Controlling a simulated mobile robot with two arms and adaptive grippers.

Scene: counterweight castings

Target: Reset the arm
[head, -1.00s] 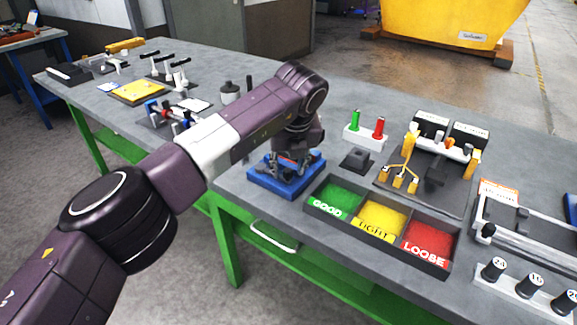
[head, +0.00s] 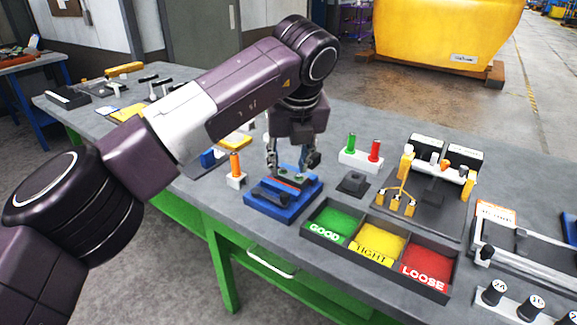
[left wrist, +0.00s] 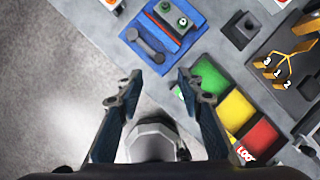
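My left gripper (head: 292,168) hangs above the blue fixture (head: 262,207) on the workbench, pointing down, with its arm coming in from the left. In the left wrist view the two fingers of the left gripper (left wrist: 158,80) stand apart with nothing between them. The blue fixture also shows in the left wrist view (left wrist: 196,32), ahead of the fingertips, with small dark and metal parts on it. My right gripper is in neither view.
A sorting tray (head: 303,231) with green, yellow and red compartments stands right of the blue fixture. A white block (head: 361,160) with green and red pegs is behind. An orange-topped peg (head: 235,165) stands left. A gauge stand (head: 425,205) is further right.

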